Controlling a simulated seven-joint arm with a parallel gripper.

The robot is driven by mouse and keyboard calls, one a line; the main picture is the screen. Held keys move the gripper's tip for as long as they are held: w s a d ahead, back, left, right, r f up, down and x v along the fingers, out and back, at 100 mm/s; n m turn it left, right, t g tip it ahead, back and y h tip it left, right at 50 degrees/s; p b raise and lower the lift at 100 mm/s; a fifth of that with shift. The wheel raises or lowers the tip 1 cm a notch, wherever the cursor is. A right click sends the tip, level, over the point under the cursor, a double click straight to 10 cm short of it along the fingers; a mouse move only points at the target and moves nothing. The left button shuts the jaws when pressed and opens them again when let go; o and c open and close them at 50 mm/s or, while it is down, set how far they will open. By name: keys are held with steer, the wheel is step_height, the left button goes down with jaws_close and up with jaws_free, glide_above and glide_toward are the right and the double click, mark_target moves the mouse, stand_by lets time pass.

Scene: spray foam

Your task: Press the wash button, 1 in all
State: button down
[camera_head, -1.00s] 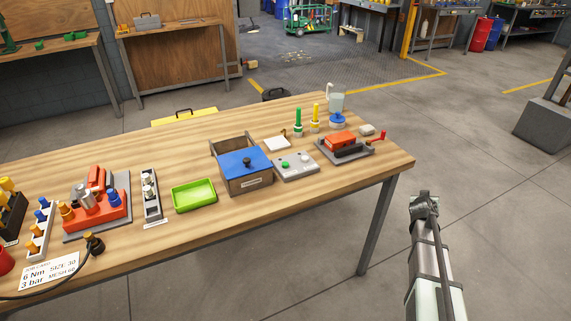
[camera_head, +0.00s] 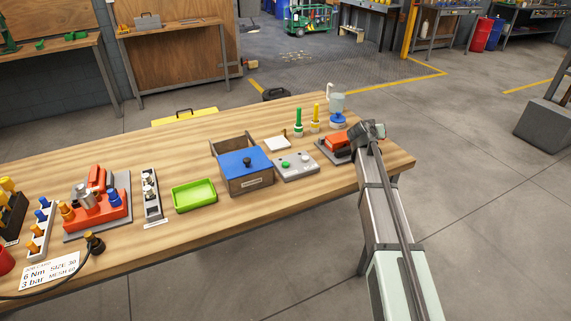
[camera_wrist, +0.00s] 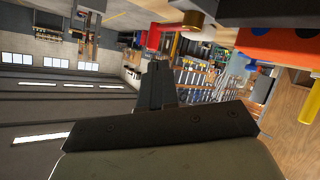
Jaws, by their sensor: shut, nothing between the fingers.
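A grey control box (camera_head: 296,175) sits on the wooden workbench near its front edge. It carries a green button (camera_head: 285,164) and a whitish button (camera_head: 305,158); I cannot read which is the wash button. My gripper (camera_head: 373,130) is above the right end of the bench, right of the box and apart from it. In the wrist view my gripper's dark fingers (camera_wrist: 156,84) are together and empty. The buttons do not show clearly in the wrist view.
A red and grey device (camera_head: 334,143) is partly hidden behind my arm. Left of the control box stands a wooden box with a blue lid (camera_head: 246,160). Green and yellow bottles (camera_head: 298,122) and a clear container (camera_head: 336,103) stand behind. A green tray (camera_head: 194,195) lies further left.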

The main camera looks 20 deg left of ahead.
steer(key=s+a+r+g, duration=0.15)
steer(key=s+a, duration=0.25)
steer(key=a, duration=0.4)
steer(key=s+a+r+g, duration=0.1)
steer(key=s+a+r, duration=0.1)
steer(key=s+a, duration=0.5)
step_height(320, 180, up, 3)
steer(key=g+h, duration=0.2)
glide_above(283, 164)
steer(key=shift+s, duration=0.1)
steer(key=shift+f, duration=0.2)
steer(key=shift+f, duration=4.25)
steer(key=shift+f, duration=0.15)
